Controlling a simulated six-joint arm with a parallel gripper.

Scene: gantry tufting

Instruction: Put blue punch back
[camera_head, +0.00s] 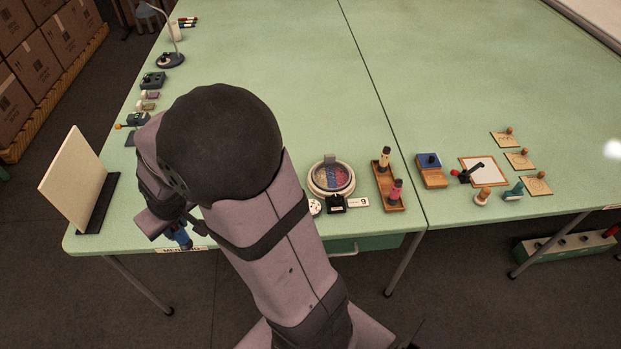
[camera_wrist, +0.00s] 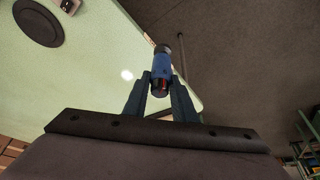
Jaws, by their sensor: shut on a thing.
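My gripper (camera_wrist: 160,84) is shut on the blue punch (camera_wrist: 162,65) in the wrist view, with a finger on each side of it. In the head view the blue punch (camera_head: 181,236) shows small below my wrist, at the front left edge of the table; my arm hides most of the gripper there. A wooden tray (camera_head: 379,194) stands right of my arm. A yellow and black punch (camera_head: 384,158) and a pink punch (camera_head: 396,190) stand upright in it. A bare stretch of the tray shows between them.
A round dish with colored contents (camera_head: 331,178) stands left of the wooden tray, with a black stamp (camera_head: 336,203) in front. A blue box (camera_head: 431,168) and several wooden-handled stamps are to the right. An upright cream board (camera_head: 76,183) stands at the left. The table's back is clear.

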